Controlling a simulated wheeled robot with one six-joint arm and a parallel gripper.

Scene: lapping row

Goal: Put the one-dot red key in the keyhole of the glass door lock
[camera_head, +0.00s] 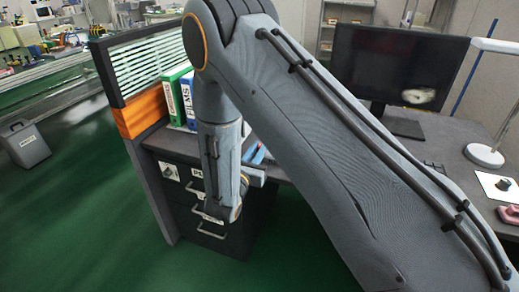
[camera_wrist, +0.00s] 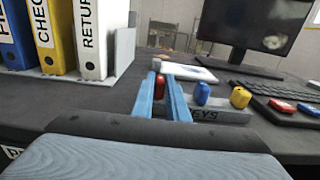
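A red key (camera_wrist: 159,87) stands at the left end of a grey holder (camera_wrist: 224,115) lettered "KEYS". A blue key (camera_wrist: 202,93) and a yellow key (camera_wrist: 240,97) stand to its right. My gripper (camera_wrist: 161,76) points away over the desk, its two light-blue fingers apart. The red key shows in the gap between them, and I cannot tell whether either finger touches it. No dots can be made out on the keys. In the head view my arm hides the holder. I do not see the glass door or its lock.
Ring binders (camera_wrist: 90,38) stand left of my fingers, beside a grey panel (camera_wrist: 124,50). A monitor (camera_wrist: 252,25) and keyboard (camera_wrist: 290,89) are behind and right. Red (camera_wrist: 283,106) and blue (camera_wrist: 308,109) items lie at the right. A drawer cabinet (camera_head: 184,195) stands below the desk.

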